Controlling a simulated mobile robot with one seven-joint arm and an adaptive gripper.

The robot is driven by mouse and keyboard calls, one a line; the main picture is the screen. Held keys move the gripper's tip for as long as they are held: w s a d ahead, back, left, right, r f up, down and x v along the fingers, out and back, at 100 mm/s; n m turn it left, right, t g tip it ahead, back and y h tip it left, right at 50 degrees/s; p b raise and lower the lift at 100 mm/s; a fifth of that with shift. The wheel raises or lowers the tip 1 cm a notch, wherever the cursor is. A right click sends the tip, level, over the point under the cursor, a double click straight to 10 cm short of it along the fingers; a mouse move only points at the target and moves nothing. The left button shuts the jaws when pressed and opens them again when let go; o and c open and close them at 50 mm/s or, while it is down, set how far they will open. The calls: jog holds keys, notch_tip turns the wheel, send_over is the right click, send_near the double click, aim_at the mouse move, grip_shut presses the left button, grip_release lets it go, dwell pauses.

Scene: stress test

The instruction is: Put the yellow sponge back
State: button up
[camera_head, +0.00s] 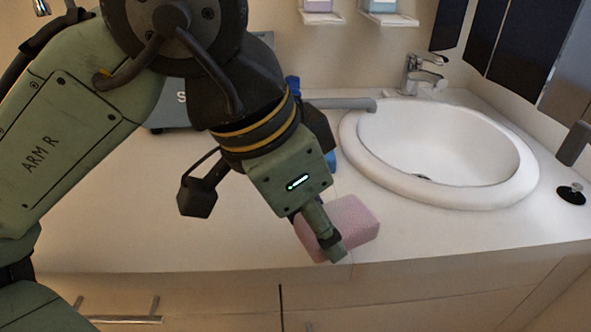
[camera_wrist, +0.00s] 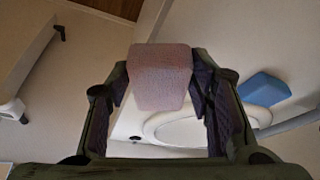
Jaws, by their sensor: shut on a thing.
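A pink sponge (camera_head: 360,219) is held at the counter's front edge, left of the sink. My gripper (camera_head: 335,250) is shut on it, one finger showing across its left part. In the wrist view the pink sponge (camera_wrist: 160,64) sits between both fingers (camera_wrist: 163,84). I cannot tell whether it touches the counter. No yellow sponge shows in either view. A blue block (camera_wrist: 264,89) lies on the counter in the wrist view, and a bit of blue (camera_head: 331,160) shows behind my gripper in the head view.
A white sink (camera_head: 440,150) with a chrome faucet (camera_head: 422,75) is at the right. A grey box (camera_head: 175,105) stands behind my arm. A black stopper-like item (camera_head: 571,194) lies at the far right. The counter (camera_head: 120,215) is clear at the left front.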

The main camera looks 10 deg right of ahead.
jog(key=w, duration=0.3)
jog(key=w+d, duration=0.1)
jog(key=w, duration=0.2)
jog(key=w+d+f, duration=0.1)
jog(key=w, duration=0.2)
jog(key=shift+w+p, duration=0.35)
jog(key=shift+w, duration=0.05)
jog(key=shift+f, duration=1.75)
jog(key=shift+f, duration=0.1)
jog(key=o, duration=1.2)
jog(key=v, duration=1.2)
jog(key=shift+a, duration=0.15)
